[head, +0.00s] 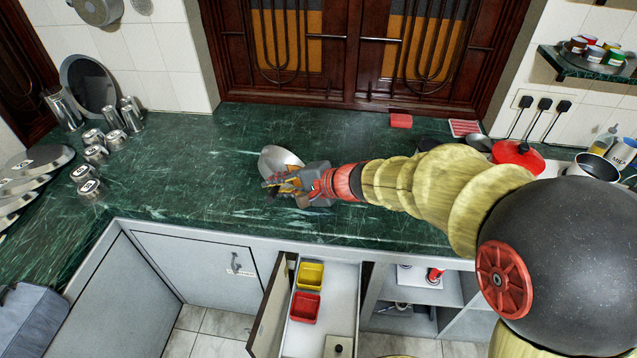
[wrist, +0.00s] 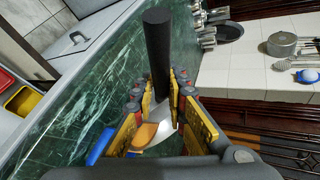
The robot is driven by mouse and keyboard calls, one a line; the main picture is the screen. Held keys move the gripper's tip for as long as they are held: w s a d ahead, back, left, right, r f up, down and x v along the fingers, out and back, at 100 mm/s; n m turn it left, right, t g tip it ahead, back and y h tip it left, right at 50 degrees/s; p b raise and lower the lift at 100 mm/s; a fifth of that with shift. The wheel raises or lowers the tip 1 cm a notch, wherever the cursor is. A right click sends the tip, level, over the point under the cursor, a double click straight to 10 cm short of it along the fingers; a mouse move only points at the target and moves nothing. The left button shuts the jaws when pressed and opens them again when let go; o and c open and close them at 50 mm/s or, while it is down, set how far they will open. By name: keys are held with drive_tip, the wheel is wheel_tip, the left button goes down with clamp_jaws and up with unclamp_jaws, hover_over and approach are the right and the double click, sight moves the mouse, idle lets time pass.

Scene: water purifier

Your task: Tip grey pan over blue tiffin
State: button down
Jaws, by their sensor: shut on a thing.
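The grey pan (head: 281,158) is at the middle of the green counter in the head view, tilted, with its bowl just beyond my gripper (head: 285,186). In the wrist view a dark upright handle (wrist: 158,55) stands between the two fingers of my gripper (wrist: 160,112), which are shut on the pan. A small patch of shiny metal shows low between the fingers. A blue piece (wrist: 101,146) and an orange piece show low beside the left finger; I cannot tell if the blue one is the tiffin. No blue tiffin is clearly seen in the head view.
Steel cups (head: 95,154) and plates stand at the left of the counter. A red-lidded pot (head: 517,157) is at the right. Below, an open drawer (head: 318,310) holds a yellow bin (head: 311,275) and a red bin (head: 304,307). The counter left of the pan is clear.

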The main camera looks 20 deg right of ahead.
drive_tip(key=shift+d+r+m+y, duration=0.1)
drive_tip(key=shift+d+m+y, duration=0.2)
drive_tip(key=shift+d+y, duration=0.5)
idle(0.4)
drive_tip(key=shift+w+d+r+m+t+y+p, duration=0.1)
drive_tip(key=shift+d+r+m+t+y+p, duration=0.2)
drive_tip(key=shift+d, duration=0.2)
drive_tip(key=shift+d+r+m+t+y+p, duration=0.1)
drive_tip(key=shift+d+r+p, duration=0.1)
drive_tip(key=shift+d+r, duration=0.25)
idle(0.4)
drive_tip(key=shift+d+f+m+y+b, duration=0.2)
drive_tip(key=shift+d+m+y, duration=0.1)
drive_tip(key=shift+d, duration=0.2)
drive_tip(key=shift+d+f+m+y+b, duration=0.1)
drive_tip(key=shift+d+m+y+b, duration=0.15)
drive_tip(key=shift+d, duration=0.25)
idle(0.4)
drive_tip(key=shift+d+r+t+y, duration=0.3)
drive_tip(key=shift+d+t+y, duration=0.2)
drive_tip(key=shift+d, duration=0.1)
